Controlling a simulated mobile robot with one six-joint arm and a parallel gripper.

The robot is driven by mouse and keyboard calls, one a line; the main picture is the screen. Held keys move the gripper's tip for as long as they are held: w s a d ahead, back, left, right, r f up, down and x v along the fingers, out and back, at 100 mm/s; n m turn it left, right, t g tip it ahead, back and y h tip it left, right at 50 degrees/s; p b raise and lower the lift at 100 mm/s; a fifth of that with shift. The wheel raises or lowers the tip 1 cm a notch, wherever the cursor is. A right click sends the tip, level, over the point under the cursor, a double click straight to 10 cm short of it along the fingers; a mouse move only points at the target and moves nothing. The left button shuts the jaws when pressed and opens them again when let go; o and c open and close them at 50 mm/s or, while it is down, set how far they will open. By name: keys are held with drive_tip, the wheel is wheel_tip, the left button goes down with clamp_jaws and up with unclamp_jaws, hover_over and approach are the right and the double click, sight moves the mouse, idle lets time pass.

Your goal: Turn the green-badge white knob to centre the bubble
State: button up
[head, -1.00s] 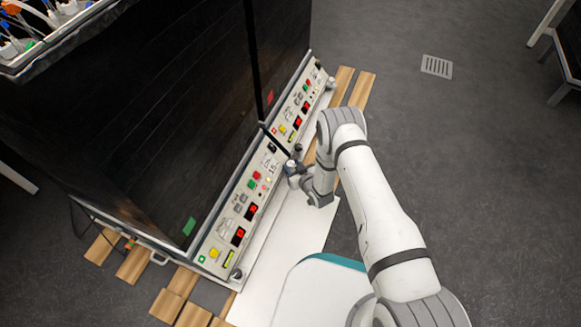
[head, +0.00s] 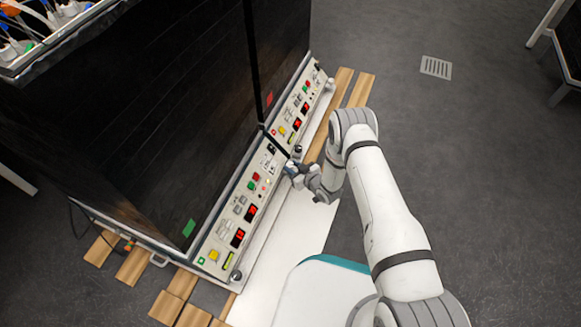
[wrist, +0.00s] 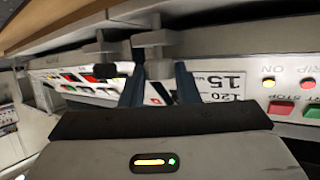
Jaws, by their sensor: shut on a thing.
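My gripper (head: 290,168) is at the right end of the green-badge panel, by the gap between the two panels. In the wrist view its two dark fingers (wrist: 158,84) are shut on a pale grey knob (wrist: 154,41), one finger on each side. In the head view the gripper mostly hides this knob. The green badge (head: 201,260) is at the near left end of the same panel. A narrow yellow-green strip (head: 231,261) sits near that end, perhaps the level; no bubble can be made out.
A second knob (wrist: 104,48) stands close beside the held one. The neighbouring panel with a red badge (head: 274,131) lies beyond the gap. Another knob (head: 236,275) is at the near corner. Wooden slats (head: 358,92) lie on the floor. Open floor is to the right.

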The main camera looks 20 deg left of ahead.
drive_tip(key=n+g, duration=0.1)
drive_tip(key=g, duration=0.1)
drive_tip(key=n+g+y, duration=0.1)
drive_tip(key=n+g, duration=0.1)
drive_tip(key=w+n+g+y, duration=0.1)
drive_tip(key=n+g, duration=0.1)
drive_tip(key=shift+d+f, duration=0.1)
drive_tip(key=shift+d, duration=0.25)
drive_tip(key=n+g, duration=0.4)
drive_tip(key=w+n+g+h, duration=0.1)
drive_tip(key=n+g, duration=0.1)
drive_tip(key=shift+a, duration=0.1)
drive_tip(key=shift+w+n+g, duration=0.1)
drive_tip(key=shift+n+g, duration=0.2)
drive_tip(key=shift+g, duration=0.2)
drive_tip(key=o, duration=0.7)
drive_tip(key=shift+a, duration=0.1)
drive_tip(key=shift+p+v, duration=0.45)
drive_tip(key=shift+v, duration=3.5)
drive_tip(key=shift+a, duration=0.1)
